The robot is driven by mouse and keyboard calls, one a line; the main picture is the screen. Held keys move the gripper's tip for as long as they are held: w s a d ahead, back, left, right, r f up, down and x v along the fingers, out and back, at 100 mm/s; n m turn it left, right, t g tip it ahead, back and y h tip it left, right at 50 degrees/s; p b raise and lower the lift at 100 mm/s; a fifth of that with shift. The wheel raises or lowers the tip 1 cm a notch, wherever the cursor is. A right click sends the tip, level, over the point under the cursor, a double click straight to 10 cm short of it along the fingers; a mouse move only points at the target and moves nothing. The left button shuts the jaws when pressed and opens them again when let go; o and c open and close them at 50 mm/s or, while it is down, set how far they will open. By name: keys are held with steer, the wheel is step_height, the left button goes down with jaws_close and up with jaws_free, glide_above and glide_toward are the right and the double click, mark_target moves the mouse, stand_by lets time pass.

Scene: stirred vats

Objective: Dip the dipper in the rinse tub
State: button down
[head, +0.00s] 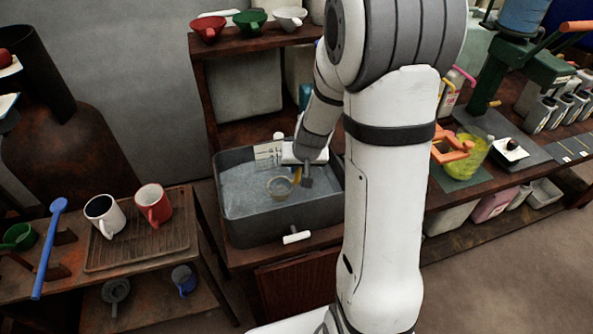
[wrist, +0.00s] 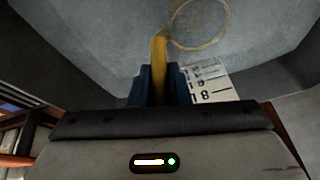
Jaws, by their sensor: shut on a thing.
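The rinse tub (head: 248,228) is a grey rectangular basin with a pale bluish surface inside, left of my arm in the head view. Its grey inside fills the top of the wrist view (wrist: 100,35). My gripper (head: 300,175) is over the tub's right part, pointing down. In the wrist view its dark blue fingers (wrist: 162,80) are shut on the yellow handle of the dipper (wrist: 159,52). The dipper's round cup (head: 280,187) is inside the tub walls, showing as a thin ring. I cannot tell how deep it sits.
A white marked scale (head: 268,154) stands at the tub's back. A white handle (head: 296,237) shows at the front. Left is a tray (head: 130,258) with a white mug (head: 104,215) and red mug (head: 153,205). A yellow-green vat (head: 468,155) stands right of my arm.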

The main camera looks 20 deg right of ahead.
step_height(320, 180, up, 18)
steer(key=p, duration=1.4)
steer(key=shift+f+p, duration=0.25)
steer(key=shift+p, duration=0.05)
steer(key=shift+d+p, duration=0.1)
steer(key=shift+p, duration=1.6)
steer(key=shift+h+p, duration=0.3)
steer(key=shift+p, duration=1.1)
steer(key=shift+g+h, duration=0.3)
steer(key=shift+g, duration=0.2)
stand_by(1.1)
